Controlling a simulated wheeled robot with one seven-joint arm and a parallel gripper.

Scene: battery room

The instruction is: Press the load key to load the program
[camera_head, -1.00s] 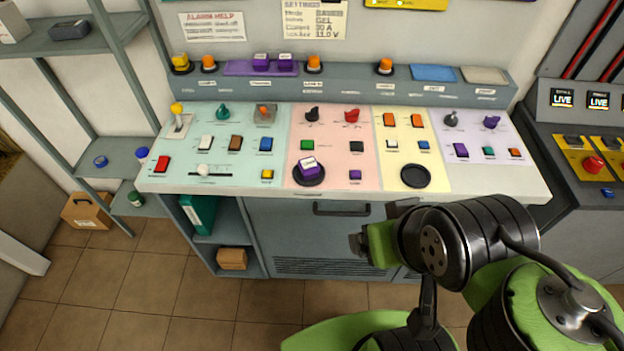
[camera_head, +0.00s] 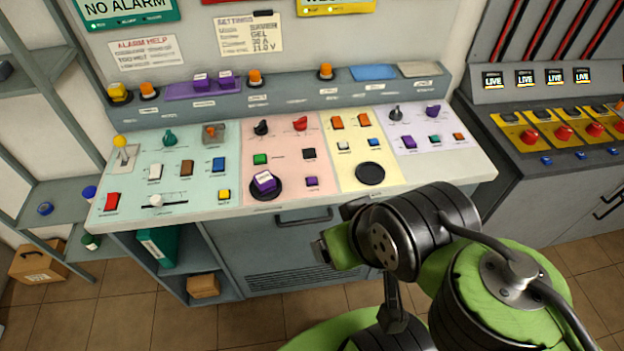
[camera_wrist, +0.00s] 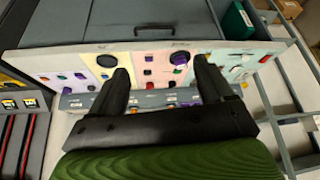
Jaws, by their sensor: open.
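The sloped console (camera_head: 478,172) has pale green, pink, yellow and lilac panels with many coloured keys. A purple block with a white label (camera_head: 264,181) sits in a black round dish on the pink panel; it also shows in the wrist view (camera_wrist: 180,58). The yellow panel has an empty black dish (camera_head: 370,173). Key labels are too small to read, so I cannot tell which is the load key. My gripper (camera_wrist: 163,80) is open and empty, its two fingers apart with the console beyond them. In the head view my arm is in front of the console's front edge; the fingertips are unclear.
A dark cabinet with red buttons (camera_head: 528,137) stands at right. Shelves (camera_head: 62,190) and a cardboard box (camera_head: 38,262) stand at left.

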